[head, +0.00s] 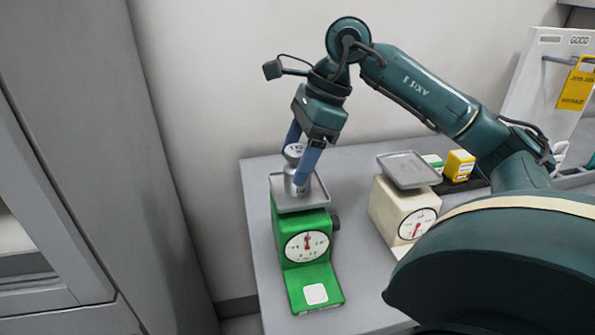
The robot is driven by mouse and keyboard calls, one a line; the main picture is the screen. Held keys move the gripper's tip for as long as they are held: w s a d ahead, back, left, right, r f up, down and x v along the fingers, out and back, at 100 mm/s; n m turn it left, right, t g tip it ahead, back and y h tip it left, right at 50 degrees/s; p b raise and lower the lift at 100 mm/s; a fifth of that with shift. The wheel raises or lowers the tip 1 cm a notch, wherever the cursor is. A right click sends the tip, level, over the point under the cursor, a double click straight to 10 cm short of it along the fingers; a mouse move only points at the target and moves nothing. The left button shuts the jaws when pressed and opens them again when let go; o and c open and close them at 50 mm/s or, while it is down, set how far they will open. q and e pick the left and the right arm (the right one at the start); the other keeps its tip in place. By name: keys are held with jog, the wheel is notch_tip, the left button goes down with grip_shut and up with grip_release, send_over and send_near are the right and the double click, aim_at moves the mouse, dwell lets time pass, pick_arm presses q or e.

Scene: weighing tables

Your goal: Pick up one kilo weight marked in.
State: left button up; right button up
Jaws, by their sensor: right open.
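A silver metal weight (292,187) stands upright on the grey pan (300,205) of the green scale (285,242), at the left end of the table. Its marking is too small to read. My right gripper (300,165) is open, with its blue fingers pointing down on either side of the weight's knob. The near finger hides part of the weight. I cannot tell whether the fingers touch it. My left gripper is not in view.
A cream scale (385,213) with an empty pan (409,170) stands to the right on the grey table (350,275). A yellow box (460,166) and a green-and-white box (433,160) lie behind it. A wall is close behind the table.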

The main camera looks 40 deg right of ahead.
grip_shut()
dwell(0.7)
